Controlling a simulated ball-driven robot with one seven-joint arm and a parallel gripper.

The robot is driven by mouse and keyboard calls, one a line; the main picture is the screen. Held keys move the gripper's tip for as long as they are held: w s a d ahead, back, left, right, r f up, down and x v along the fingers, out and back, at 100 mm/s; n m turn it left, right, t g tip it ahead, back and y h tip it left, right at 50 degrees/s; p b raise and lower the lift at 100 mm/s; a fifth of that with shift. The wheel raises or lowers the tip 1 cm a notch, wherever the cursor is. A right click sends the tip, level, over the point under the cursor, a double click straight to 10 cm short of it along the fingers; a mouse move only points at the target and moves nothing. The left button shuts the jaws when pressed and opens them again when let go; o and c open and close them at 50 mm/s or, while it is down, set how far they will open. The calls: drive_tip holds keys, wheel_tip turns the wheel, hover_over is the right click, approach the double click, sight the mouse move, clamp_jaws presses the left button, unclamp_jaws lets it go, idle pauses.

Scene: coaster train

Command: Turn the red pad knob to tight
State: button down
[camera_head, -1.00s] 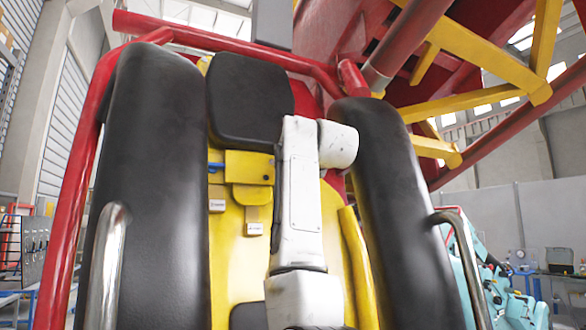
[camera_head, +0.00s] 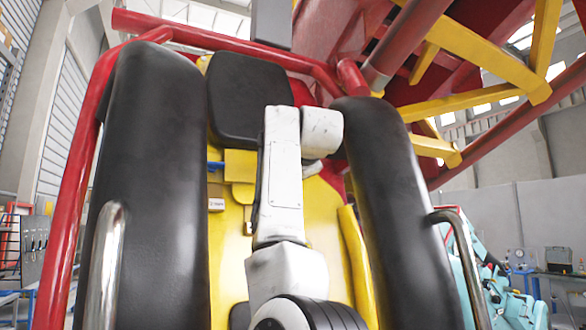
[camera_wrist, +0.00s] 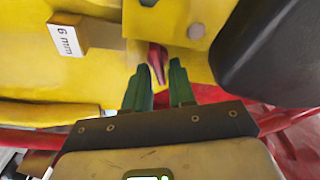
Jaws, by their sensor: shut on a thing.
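The red pad knob (camera_wrist: 157,54) shows in the wrist view as a small dark red piece at the edge of a yellow bracket (camera_wrist: 175,20). My gripper (camera_wrist: 159,68) has its two green fingers on either side of the knob and is shut on it. The fingers hide part of the knob, and no tight mark shows. In the head view my white arm reaches up in front of the yellow seat back (camera_head: 320,220); it hides the gripper and the knob there.
A block marked "6 mm" (camera_wrist: 67,36) is at upper left in the wrist view, a black pad (camera_wrist: 275,50) at right. In the head view, black padded restraints (camera_head: 150,180) flank the seat, with a black headrest (camera_head: 247,100) above and a red frame tube (camera_head: 85,170) at left.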

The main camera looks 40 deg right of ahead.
drive_tip(key=shift+f+m+g, duration=0.2)
drive_tip(key=shift+m+g, duration=0.5)
drive_tip(key=shift+m, duration=1.6)
drive_tip(key=c, duration=1.2)
unclamp_jaws()
drive_tip(key=shift+d, duration=0.1)
drive_tip(key=shift+s, duration=0.1)
drive_tip(key=b+v, duration=0.4)
drive_tip(key=v, duration=0.6)
drive_tip(key=shift+s+a+r, duration=0.1)
drive_tip(key=shift+s+a, duration=0.1)
drive_tip(key=shift+s, duration=0.1)
